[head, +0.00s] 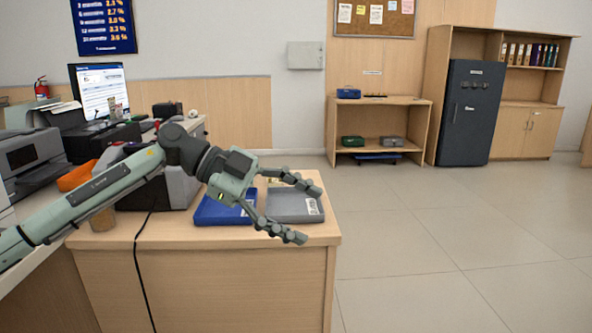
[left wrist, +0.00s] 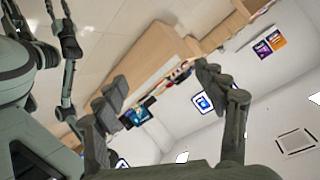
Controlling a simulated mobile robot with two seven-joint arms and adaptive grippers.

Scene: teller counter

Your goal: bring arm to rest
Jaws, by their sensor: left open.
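My left arm comes in from the left in the head view, reaching over the wooden counter (head: 200,255). My left gripper (head: 302,212) is open and empty, its two fingers spread wide at the counter's right end, in front of and over a grey tray (head: 297,205). The fingers also show in the left wrist view (left wrist: 165,85), apart with nothing between them. The left wrist view is tilted. My right gripper is not in the head view; a jointed part of my own body shows at the left of the wrist view, and I cannot tell which.
A blue tray (head: 222,211) lies beside the grey tray, partly behind my wrist. A printer (head: 30,160), a monitor (head: 100,90) and an orange item (head: 76,177) stand to the left. A dark safe (head: 470,112) and a shelf (head: 378,103) are at the back. The floor at right is clear.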

